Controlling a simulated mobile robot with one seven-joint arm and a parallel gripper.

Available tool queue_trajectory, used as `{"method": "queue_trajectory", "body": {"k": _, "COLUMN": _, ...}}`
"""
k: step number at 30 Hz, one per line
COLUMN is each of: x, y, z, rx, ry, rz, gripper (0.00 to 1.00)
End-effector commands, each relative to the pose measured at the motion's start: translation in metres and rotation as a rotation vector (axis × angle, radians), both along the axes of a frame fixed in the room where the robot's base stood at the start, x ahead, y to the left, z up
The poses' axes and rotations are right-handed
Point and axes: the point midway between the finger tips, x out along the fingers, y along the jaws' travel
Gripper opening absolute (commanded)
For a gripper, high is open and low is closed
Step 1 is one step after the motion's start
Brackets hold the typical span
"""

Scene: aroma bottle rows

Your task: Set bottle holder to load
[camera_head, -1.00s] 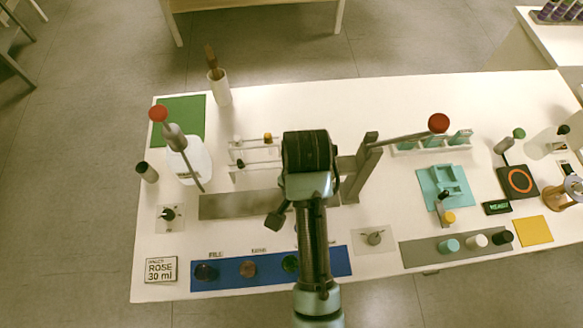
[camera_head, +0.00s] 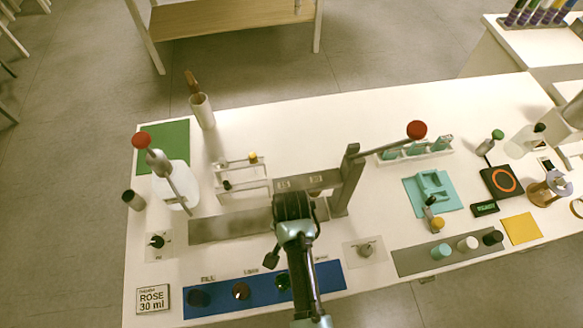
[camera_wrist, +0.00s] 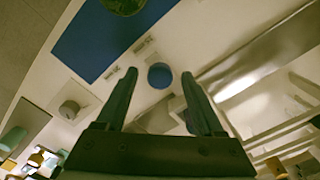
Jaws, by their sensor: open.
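My gripper (camera_wrist: 159,76) is open and empty in the wrist view, its two fingers apart. A small round blue piece (camera_wrist: 160,75) shows between and beyond the fingertips, on the white table between the blue mat and the grey rail. I cannot tell for sure whether it is the bottle holder. Small labels (camera_wrist: 110,73) lie beside the mat, too blurred to read here. In the head view my wrist (camera_head: 293,206) is above the front of the grey rail (camera_head: 225,224) and hides the table below it, including the blue piece.
The blue mat (camera_head: 215,297) holds several dark round items. A grey knob (camera_head: 365,249) stands right of my wrist, a black knob (camera_head: 157,241) left. A post with a red-tipped lever (camera_head: 416,130) rises behind right.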

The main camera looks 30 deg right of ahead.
Motion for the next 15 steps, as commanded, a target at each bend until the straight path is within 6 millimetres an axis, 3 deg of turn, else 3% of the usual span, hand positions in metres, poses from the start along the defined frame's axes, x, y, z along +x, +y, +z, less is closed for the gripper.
{"method": "queue_trajectory", "body": {"k": 6, "x": 0.0001, "y": 0.0, "z": 0.0001, "rx": 0.0, "ry": 0.0, "rz": 0.0, "gripper": 0.66}}
{"method": "queue_trajectory", "body": {"k": 15, "x": 0.0, "y": 0.0, "z": 0.0003, "rx": 0.0, "ry": 0.0, "rz": 0.0, "gripper": 0.12}}
